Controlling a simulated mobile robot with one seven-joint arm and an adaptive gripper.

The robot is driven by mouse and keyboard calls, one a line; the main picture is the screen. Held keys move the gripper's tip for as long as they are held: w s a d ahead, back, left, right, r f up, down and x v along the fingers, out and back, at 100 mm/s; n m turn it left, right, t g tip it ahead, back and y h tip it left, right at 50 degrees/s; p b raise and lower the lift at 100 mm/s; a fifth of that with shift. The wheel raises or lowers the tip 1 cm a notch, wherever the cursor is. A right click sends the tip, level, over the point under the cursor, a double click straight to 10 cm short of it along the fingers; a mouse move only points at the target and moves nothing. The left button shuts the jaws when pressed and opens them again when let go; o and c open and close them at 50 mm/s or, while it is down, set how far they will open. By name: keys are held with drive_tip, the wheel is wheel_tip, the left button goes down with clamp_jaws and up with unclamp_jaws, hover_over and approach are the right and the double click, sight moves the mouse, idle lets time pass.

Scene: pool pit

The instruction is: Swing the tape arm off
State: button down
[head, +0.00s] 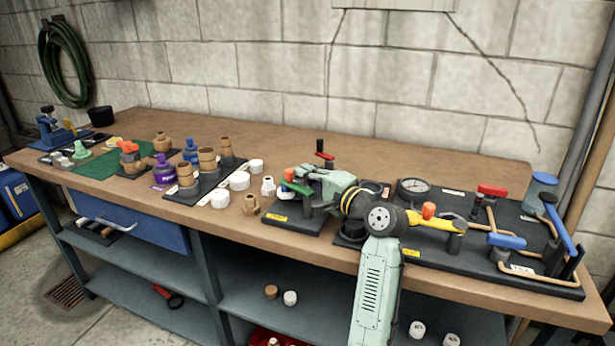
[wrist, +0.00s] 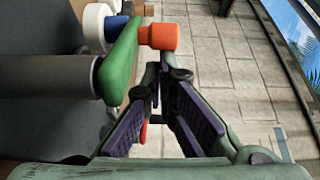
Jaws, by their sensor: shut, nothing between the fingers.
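A green arm (head: 297,188), which I take to be the tape arm, stands on a dark base plate (head: 291,222) with a yellow label. Its orange end knob (head: 289,174) shows beside my gripper (head: 300,177), partly hidden by the fingers. In the wrist view the green arm (wrist: 121,60) runs up at the left, with the orange knob (wrist: 158,37) just beyond my fingertips (wrist: 164,72). My gripper is shut and empty. I cannot tell whether the tips touch the knob. White and blue round parts (wrist: 98,27) lie beside the arm.
Right of my arm, a dark board holds a gauge (head: 414,187), a yellow lever (head: 431,220), copper pipes, and red (head: 492,190) and blue (head: 507,241) handles. Fittings and a purple can (head: 165,168) crowd the left. A red-topped post (head: 323,155) stands behind my gripper.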

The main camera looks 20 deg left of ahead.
drive_tip(key=shift+s+a, duration=0.15)
drive_tip(key=shift+a, duration=0.1)
drive_tip(key=shift+s+a+n+g+y, duration=0.15)
drive_tip(key=shift+n+g+y, duration=0.1)
drive_tip(key=shift+n+g, duration=0.25)
drive_tip(key=shift+s+a+n+g+y, duration=0.15)
drive_tip(key=shift+n+g+y, duration=0.15)
drive_tip(key=shift+g, duration=0.4)
drive_tip(key=shift+s+a+f, duration=0.1)
drive_tip(key=shift+a, duration=0.1)
drive_tip(key=shift+s+a+f, duration=0.2)
drive_tip(key=shift+s+a, duration=0.05)
drive_tip(key=shift+a, duration=0.1)
idle(0.3)
drive_tip(key=v, duration=1.2)
drive_tip(key=shift+w+d+r, duration=0.25)
drive_tip(key=shift+d+r, duration=0.05)
drive_tip(key=shift+d, duration=0.2)
drive_tip(key=shift+f+t, duration=0.1)
drive_tip(key=shift+t, duration=0.2)
